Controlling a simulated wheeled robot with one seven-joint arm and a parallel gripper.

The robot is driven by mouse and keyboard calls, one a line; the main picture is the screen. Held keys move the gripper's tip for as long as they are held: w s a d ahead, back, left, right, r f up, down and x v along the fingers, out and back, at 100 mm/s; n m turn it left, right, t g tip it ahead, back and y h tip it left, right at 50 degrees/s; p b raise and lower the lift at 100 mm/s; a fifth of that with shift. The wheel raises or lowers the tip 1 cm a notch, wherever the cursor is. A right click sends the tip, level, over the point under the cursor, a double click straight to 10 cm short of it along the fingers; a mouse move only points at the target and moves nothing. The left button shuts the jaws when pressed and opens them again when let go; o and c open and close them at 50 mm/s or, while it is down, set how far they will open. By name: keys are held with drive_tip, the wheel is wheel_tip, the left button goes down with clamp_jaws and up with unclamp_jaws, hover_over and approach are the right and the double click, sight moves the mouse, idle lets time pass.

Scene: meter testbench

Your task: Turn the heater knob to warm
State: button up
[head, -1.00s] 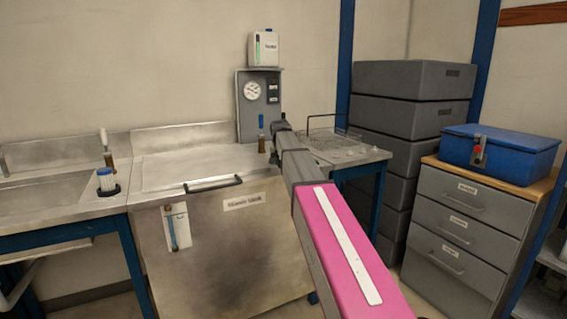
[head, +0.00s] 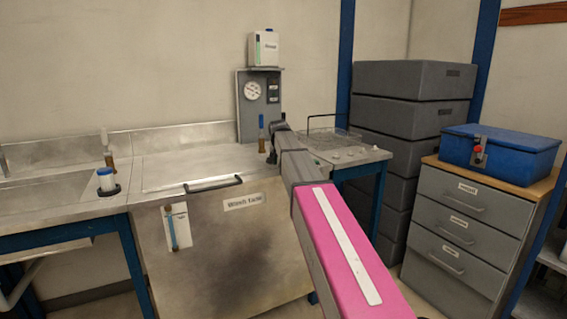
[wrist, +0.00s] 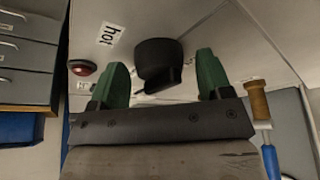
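The heater knob (wrist: 158,62) is black and round with a raised grip bar, on a pale panel in the wrist view. A "hot" label (wrist: 111,33) is on the panel, up and left of the knob. My gripper (wrist: 163,80) is open, with one green finger on each side of the knob. There are visible gaps between the fingers and the knob. In the head view the end of my arm is by the grey gauge panel (head: 247,121). The knob and my fingertips cannot be made out there.
A red round lamp or button (wrist: 82,67) is left of the left finger. A steel tank lid with a handle (head: 213,184), a wire basket (head: 335,135) and a white container (head: 264,48) are nearby.

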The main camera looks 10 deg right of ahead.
drive_tip(key=shift+r, duration=0.1)
drive_tip(key=v, duration=1)
drive_tip(key=shift+r, duration=0.3)
drive_tip(key=shift+s+a, duration=0.1)
drive_tip(key=shift+s, duration=0.1)
